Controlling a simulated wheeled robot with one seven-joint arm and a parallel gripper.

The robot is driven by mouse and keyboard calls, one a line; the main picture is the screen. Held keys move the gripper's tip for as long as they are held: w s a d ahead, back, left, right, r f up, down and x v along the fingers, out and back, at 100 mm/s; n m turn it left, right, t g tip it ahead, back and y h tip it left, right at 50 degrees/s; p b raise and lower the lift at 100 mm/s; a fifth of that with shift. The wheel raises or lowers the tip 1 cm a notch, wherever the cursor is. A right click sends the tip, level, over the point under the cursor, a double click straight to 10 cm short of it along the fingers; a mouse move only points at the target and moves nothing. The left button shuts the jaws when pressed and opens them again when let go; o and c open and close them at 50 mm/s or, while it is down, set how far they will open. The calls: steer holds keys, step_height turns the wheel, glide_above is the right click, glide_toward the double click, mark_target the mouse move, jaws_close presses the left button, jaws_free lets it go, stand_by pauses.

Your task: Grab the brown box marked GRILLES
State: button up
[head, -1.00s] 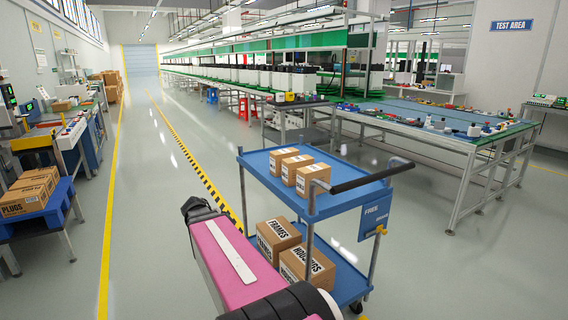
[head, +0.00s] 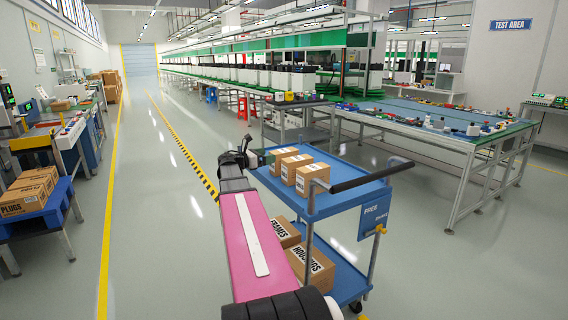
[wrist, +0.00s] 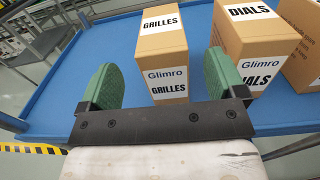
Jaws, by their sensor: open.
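The brown box marked GRILLES (wrist: 162,45) stands upright on the blue top shelf of a cart. In the wrist view it shows between my two green finger pads, with a gap to the left pad and the right pad closer to it. My gripper (wrist: 162,80) is open and empty; how far the pads reach along the box is hard to tell. In the head view the GRILLES box (head: 284,153) is the farthest of three boxes, its lettering too small to read. My gripper (head: 254,158) is at the cart's left edge, beside it.
The box marked DIALS (wrist: 248,42) stands just right of GRILLES, close to my right finger. A third box (wrist: 306,45) stands beyond it. The cart's top shelf (head: 345,190) has a dark handle (head: 372,176). Boxes marked FRAMES (head: 283,232) and HOUSINGS (head: 312,266) sit on its lower shelf.

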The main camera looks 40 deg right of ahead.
mark_target(279, 154)
steer(key=shift+s+d+f, duration=0.1)
steer(key=shift+s+d, duration=0.05)
steer(key=shift+d, duration=0.95)
steer(key=shift+s+d+f, duration=0.1)
steer(key=shift+d+f, duration=0.05)
steer(key=shift+d, duration=1)
steer(key=shift+s+d+f, duration=0.1)
steer(key=shift+s+d, duration=0.05)
steer(key=shift+d, duration=0.95)
steer(key=c, duration=1.2)
